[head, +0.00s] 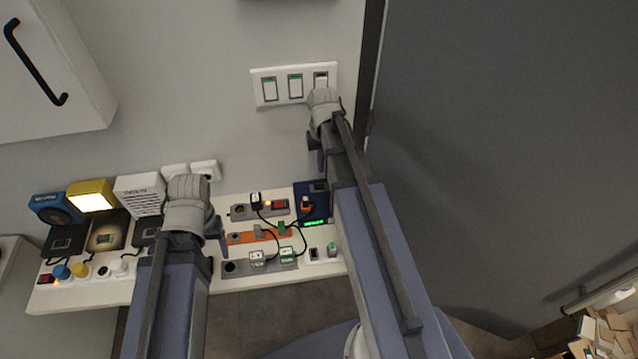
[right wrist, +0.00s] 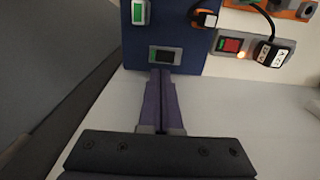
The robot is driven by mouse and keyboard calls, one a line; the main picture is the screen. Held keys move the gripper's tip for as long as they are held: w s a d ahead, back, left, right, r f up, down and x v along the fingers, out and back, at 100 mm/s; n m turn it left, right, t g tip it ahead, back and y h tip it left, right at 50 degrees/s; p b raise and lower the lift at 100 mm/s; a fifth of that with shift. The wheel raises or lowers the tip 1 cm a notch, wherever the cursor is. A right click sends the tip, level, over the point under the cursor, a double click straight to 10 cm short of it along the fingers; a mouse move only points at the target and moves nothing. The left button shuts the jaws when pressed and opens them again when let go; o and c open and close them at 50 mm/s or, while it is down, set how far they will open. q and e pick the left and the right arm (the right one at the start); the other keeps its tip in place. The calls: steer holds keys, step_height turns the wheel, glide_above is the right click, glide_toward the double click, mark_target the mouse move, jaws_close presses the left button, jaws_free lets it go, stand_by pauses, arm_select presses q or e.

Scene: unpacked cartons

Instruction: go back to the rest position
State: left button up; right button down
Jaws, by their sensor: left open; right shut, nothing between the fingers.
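My right gripper (head: 319,160) is raised in front of the wall, just below the white switch panel (head: 295,86). It also shows in the right wrist view (right wrist: 161,75), its purple fingers together with nothing between them. The fingertips there appear in front of a small dark switch on the blue panel (right wrist: 188,50); I cannot tell whether they touch it. My left gripper (head: 221,243) is over the white table (head: 285,282), left of the power strips. It is open and looks empty, its fingers partly hidden by the wrist.
Power strips (head: 262,264) with plugs and cables lie on the table. A yellow lamp (head: 92,196), a white box (head: 139,193) and a blue device (head: 56,209) stand at left. A grey door (head: 500,140) is at right, cartons (head: 598,335) at lower right.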

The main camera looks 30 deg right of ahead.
stand_by(0.3)
steer(key=s+a+n, duration=0.2)
steer(key=s+a, duration=0.2)
steer(key=a, duration=0.4)
steer(key=s+a+n, duration=0.2)
steer(key=s+a, duration=0.3)
steer(key=a, duration=0.3)
steer(key=s+a+n+h, duration=0.1)
steer(key=s+a+n, duration=0.2)
steer(key=a, duration=0.4)
steer(key=shift+s+a, duration=0.4)
steer(key=shift+s, duration=0.25)
